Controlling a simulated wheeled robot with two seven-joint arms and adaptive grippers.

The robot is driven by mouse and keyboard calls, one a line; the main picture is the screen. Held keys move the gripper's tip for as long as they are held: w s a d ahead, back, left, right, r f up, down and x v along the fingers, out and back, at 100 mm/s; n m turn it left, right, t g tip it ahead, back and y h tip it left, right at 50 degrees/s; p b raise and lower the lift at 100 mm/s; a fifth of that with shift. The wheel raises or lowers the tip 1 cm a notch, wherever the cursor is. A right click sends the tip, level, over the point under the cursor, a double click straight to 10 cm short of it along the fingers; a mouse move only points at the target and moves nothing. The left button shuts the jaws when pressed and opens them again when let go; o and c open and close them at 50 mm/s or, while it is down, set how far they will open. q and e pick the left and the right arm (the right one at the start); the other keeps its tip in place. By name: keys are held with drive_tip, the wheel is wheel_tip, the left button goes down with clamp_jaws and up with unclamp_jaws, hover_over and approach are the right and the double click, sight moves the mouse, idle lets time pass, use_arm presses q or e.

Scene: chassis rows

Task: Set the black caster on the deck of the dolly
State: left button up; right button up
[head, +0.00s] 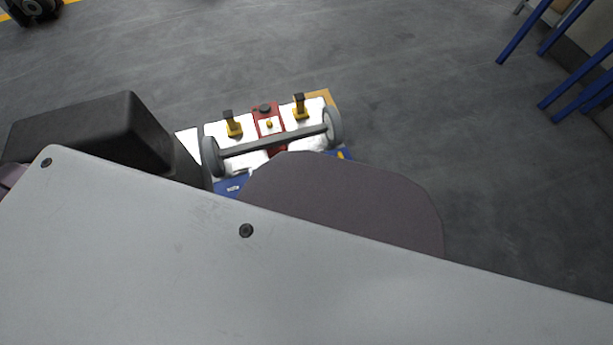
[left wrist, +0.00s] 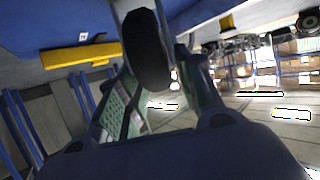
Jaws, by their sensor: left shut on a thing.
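The black caster (left wrist: 147,50) shows in the left wrist view as a dark wheel in a light grey bracket. My left gripper (left wrist: 155,76) is shut on it, with green-grey fingers on either side. The picture does not show exactly which part of the caster the fingers press. In the head view my left gripper and the caster are hidden. I cannot clearly make out the dolly or its deck in either view. My right gripper is in neither view.
In the head view, an axle with two grey wheels (head: 270,147) lies over a white, red and blue unit with yellow brackets. Blue legs (head: 560,80) stand at the upper right. The grey floor (head: 430,90) between is clear. A blue surface (left wrist: 35,30) shows in the left wrist view.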

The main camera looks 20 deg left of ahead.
use_arm(q)
drive_tip(key=shift+f, duration=0.1)
drive_tip(key=o, duration=1.3)
drive_tip(key=shift+s+r, duration=0.15)
drive_tip(key=shift+r, duration=0.05)
